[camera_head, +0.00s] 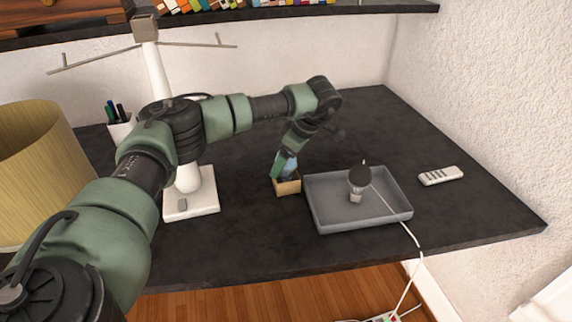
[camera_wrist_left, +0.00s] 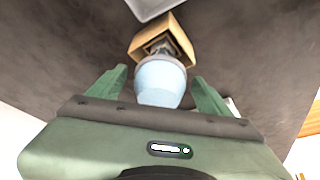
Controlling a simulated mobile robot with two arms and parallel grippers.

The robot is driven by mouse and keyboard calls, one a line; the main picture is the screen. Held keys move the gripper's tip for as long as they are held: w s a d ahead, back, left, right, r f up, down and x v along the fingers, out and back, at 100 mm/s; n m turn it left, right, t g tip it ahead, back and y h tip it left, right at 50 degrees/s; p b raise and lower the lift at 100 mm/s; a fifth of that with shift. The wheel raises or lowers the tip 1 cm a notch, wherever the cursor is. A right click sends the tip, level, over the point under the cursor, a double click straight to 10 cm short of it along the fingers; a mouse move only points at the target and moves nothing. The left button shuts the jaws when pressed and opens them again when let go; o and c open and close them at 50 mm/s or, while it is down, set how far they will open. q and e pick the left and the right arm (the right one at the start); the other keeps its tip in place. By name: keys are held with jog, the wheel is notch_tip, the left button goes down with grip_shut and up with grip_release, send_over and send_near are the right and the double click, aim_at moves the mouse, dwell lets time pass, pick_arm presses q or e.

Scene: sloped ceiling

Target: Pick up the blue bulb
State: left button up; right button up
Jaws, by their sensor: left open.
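The blue bulb (camera_wrist_left: 160,84) stands with its base in a small open tan box (camera_wrist_left: 182,40), its pale blue globe towards my left wrist camera. The bulb (camera_head: 291,162) is partly hidden by my fingers in the head view. The box (camera_head: 288,188) sits on the dark desk, left of a grey tray. My left gripper (camera_wrist_left: 159,75) is open, with one green finger on each side of the globe. Gaps show between fingers and globe. In the head view my left gripper (camera_head: 283,164) points down at the box. My right gripper is not in view.
A white remote (camera_head: 440,175) lies farther right. A white stand base (camera_head: 190,207), lampshade (camera_head: 40,165) and pen cup (camera_head: 121,132) are left.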

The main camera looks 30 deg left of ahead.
pick_arm(q)
jog(key=c, duration=1.4)
jog(key=shift+c, duration=0.2)
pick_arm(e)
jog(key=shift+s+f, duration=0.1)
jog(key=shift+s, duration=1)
pick_arm(q)
jog(key=shift+r, duration=0.2)
jog(key=shift+r, duration=0.25)
notch_tip(320, 180, up, 19)
jog(key=shift+b, duration=0.35)
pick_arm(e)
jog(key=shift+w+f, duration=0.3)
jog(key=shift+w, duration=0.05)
pick_arm(q)
jog(key=shift+r, duration=0.1)
